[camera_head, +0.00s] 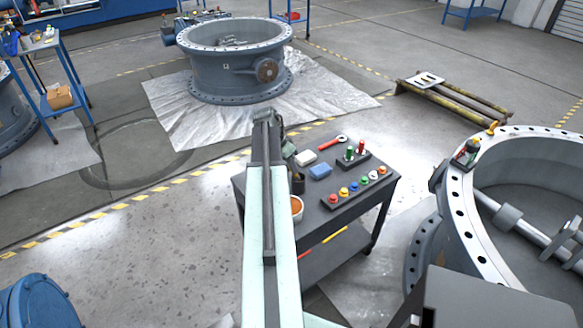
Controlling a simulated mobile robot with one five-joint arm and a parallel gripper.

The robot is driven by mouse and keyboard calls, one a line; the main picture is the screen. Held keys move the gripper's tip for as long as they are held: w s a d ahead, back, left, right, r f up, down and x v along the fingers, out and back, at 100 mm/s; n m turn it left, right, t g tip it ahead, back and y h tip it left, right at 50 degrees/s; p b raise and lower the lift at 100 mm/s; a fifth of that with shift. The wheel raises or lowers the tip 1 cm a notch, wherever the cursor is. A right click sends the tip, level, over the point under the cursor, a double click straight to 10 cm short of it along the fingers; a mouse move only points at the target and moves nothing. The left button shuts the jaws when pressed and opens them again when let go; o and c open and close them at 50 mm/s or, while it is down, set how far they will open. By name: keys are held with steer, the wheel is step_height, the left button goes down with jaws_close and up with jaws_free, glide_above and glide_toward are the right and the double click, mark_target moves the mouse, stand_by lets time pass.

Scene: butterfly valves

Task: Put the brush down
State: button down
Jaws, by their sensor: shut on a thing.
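My arm reaches forward from the bottom of the view, over the left edge of a dark tool cart (330,215). My gripper (289,150) is at its far end, small and partly hidden by the arm, beside the back left part of the cart top. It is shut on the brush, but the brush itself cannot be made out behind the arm. A black cup (298,184) and a white bowl with orange contents (297,207) stand on the cart just right of my arm, the bowl partly covered.
The cart top also holds a white block (305,157), a blue block (320,171), a red-handled tool (332,143), bottles in a rack (353,158) and several coloured knobs (354,187). A large valve ring (470,225) stands close on the right, another valve (236,75) behind.

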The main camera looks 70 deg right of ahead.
steer(key=shift+f+b, duration=0.35)
steer(key=shift+f, duration=0.15)
steer(key=c, duration=1.3)
jaws_free()
steer(key=shift+r, duration=0.1)
steer(key=shift+r+p, duration=0.45)
steer(key=shift+p, duration=0.1)
steer(key=p+v, duration=1.1)
steer(key=v, duration=0.1)
steer(key=shift+r, duration=0.1)
